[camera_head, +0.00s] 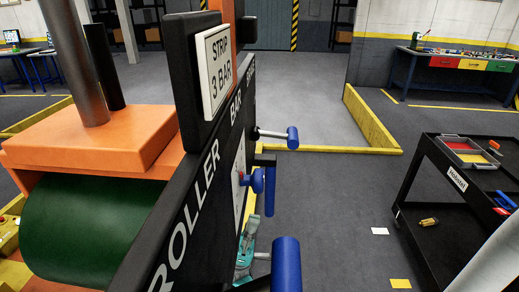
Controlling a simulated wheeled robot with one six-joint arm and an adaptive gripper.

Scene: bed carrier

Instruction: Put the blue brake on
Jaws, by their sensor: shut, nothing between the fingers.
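Several blue parts stick out from the right side of the black machine panel marked ROLLER BAR (190,215). A blue grip (292,138) sits on a grey rod at the far end. Nearer, there is a blue knob (257,180) with a small red part beside it, and an upright blue handle (270,192). A large blue cylinder (286,265) is nearest, cut by the bottom edge. I cannot tell which one is the brake, or its setting. My gripper is not in view.
A teal and grey fitting (246,250) sits low on the panel. The green roller (85,230) lies under an orange cover (100,140) at left. A black cart (430,190) with a tray stands at right.

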